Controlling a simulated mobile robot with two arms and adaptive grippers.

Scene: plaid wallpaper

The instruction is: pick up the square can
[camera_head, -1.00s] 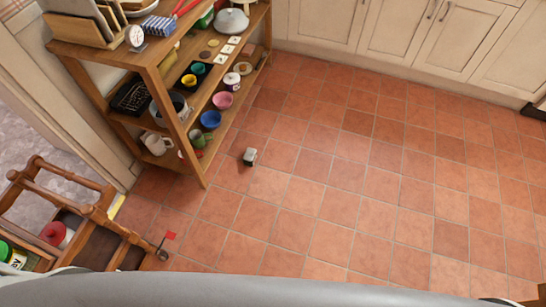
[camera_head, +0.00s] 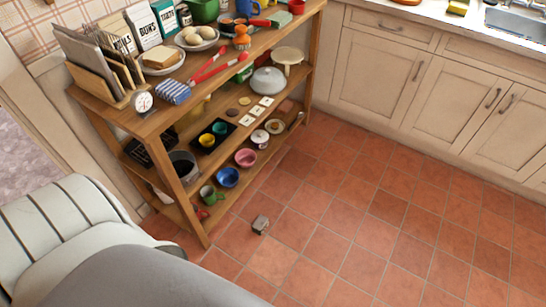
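Neither of my grippers shows. A large white and grey part of my own body fills the lower left and hides the floor there.
The wooden shelf unit (camera_head: 161,126) carries bowls, cups, a pot, plates and food boxes. A blue bowl (camera_head: 228,177) and a green mug (camera_head: 209,195) sit on its lower levels. Cream cabinets (camera_head: 380,75) line the back. The floor to the right is clear.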

